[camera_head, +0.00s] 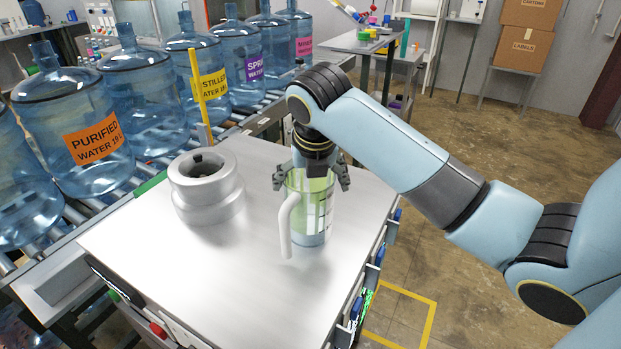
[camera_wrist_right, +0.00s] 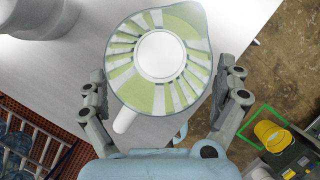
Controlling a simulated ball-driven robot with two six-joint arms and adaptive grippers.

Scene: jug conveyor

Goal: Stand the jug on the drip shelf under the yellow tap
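A clear jug (camera_head: 312,212) with a white handle and green-tinted upper part stands upright on a steel table top. In the right wrist view the jug (camera_wrist_right: 159,55) shows from above, its spout at the upper right and handle at the lower left. My right gripper (camera_head: 312,177) is over the jug, its fingers spread on either side of the rim. In the right wrist view, small gaps show between the fingers and the jug. I cannot make out the yellow tap or drip shelf. My left gripper is out of view.
A grey stepped collar (camera_head: 206,188) stands left of the jug on the steel table top (camera_head: 240,290). A yellow upright bar (camera_head: 201,95) rises behind it. Large blue water bottles (camera_head: 90,130) line a roller conveyor at the left. The table's front is clear.

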